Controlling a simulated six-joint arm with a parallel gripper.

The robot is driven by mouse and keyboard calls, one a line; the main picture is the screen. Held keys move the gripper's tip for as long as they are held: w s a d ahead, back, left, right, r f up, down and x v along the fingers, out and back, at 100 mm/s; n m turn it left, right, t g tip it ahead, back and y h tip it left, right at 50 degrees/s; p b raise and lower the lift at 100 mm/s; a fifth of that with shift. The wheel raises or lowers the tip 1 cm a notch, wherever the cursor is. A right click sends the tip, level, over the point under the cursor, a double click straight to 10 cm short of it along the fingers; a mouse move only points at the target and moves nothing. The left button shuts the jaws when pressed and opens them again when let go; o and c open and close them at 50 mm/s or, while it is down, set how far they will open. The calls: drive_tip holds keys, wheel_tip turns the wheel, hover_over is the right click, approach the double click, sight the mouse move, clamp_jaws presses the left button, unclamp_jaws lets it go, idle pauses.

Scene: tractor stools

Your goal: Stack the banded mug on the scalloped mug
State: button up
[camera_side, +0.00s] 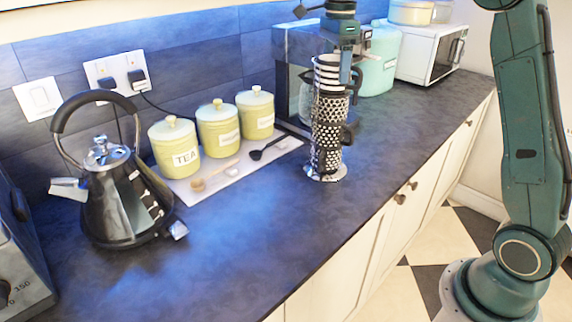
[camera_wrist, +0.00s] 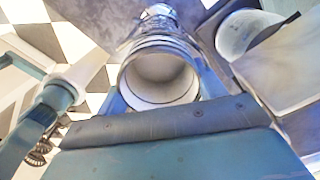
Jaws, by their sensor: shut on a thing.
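The banded mug (camera_side: 327,72), with black and white stripes, is upright at the top of a column of black-and-white patterned mugs. In the wrist view I look into the white inside of the banded mug (camera_wrist: 160,78). My gripper (camera_side: 340,72) comes down from above and is shut on it. Patterned mugs (camera_side: 327,108) stand directly below in line. I cannot tell for sure which of them is the scalloped mug, or whether the banded mug rests on it or hangs just above. The column stands on a shiny round base (camera_side: 325,173) on the dark counter.
A coffee machine (camera_side: 292,75) stands close behind the column. Yellow canisters (camera_side: 217,130) and a black kettle (camera_side: 118,200) stand to the left. A mint container (camera_side: 380,65) and a microwave (camera_side: 425,52) are behind right. The counter (camera_side: 270,240) in front is clear.

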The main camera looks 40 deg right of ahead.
drive_tip(key=shift+f, duration=0.15)
drive_tip(key=o, duration=1.1)
drive_tip(key=shift+o, duration=0.2)
wheel_tip(320, 180, up, 12)
drive_tip(key=shift+r, duration=0.25)
drive_tip(key=shift+s+a, duration=0.1)
idle(0.8)
